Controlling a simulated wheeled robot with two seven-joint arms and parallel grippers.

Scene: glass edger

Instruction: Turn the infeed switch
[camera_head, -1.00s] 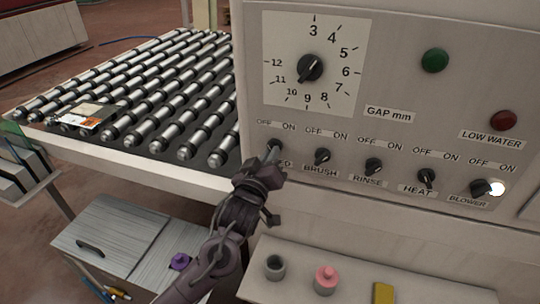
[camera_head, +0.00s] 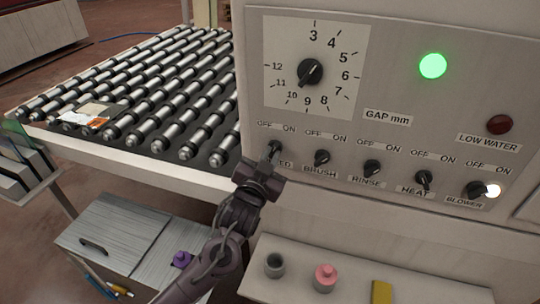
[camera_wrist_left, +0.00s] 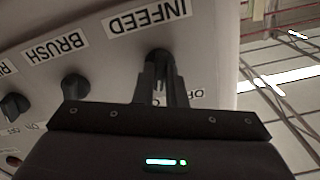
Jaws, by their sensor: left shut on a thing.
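The infeed switch (camera_head: 275,146) is the leftmost black knob in the row on the machine's front panel. My left gripper (camera_head: 271,158) is at it from below and hides part of its label. In the left wrist view the fingers (camera_wrist_left: 161,82) are shut on the infeed switch (camera_wrist_left: 159,54), under the INFEED label (camera_wrist_left: 147,17). The knob's pointer is mostly hidden between the fingers, so I cannot tell its exact angle. The green lamp (camera_head: 432,66) at the upper right is lit. My right gripper is in neither view.
The brush (camera_head: 321,158), rinse (camera_head: 372,168), heat (camera_head: 424,178) and blower (camera_head: 475,189) switches sit to the right. A gap dial (camera_head: 311,72) is above. Rollers (camera_head: 150,90) lie left.

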